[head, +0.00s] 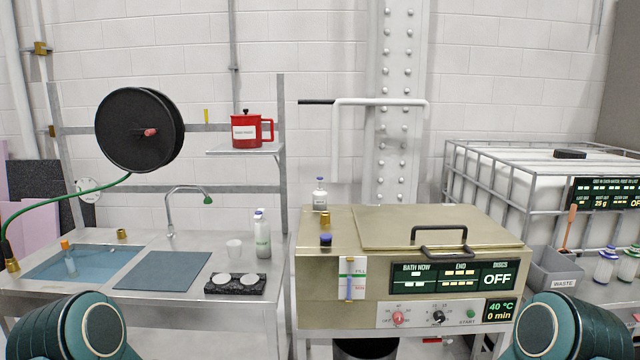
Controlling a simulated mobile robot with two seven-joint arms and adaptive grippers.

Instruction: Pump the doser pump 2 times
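I cannot tell for sure which thing is the doser pump. A short dark-blue cap or knob (325,240) stands on the front left of the gold bath machine (345,292), with a brass fitting (325,217) behind it. A small clear bottle with a blue-and-white top (320,195) stands upright at the machine's back left. Only teal links of my two arms show at the bottom corners; both grippers are out of view.
A red pot (252,131) sits on a shelf. A grey waste bin (556,272) and two bottles (606,264) stand at right.

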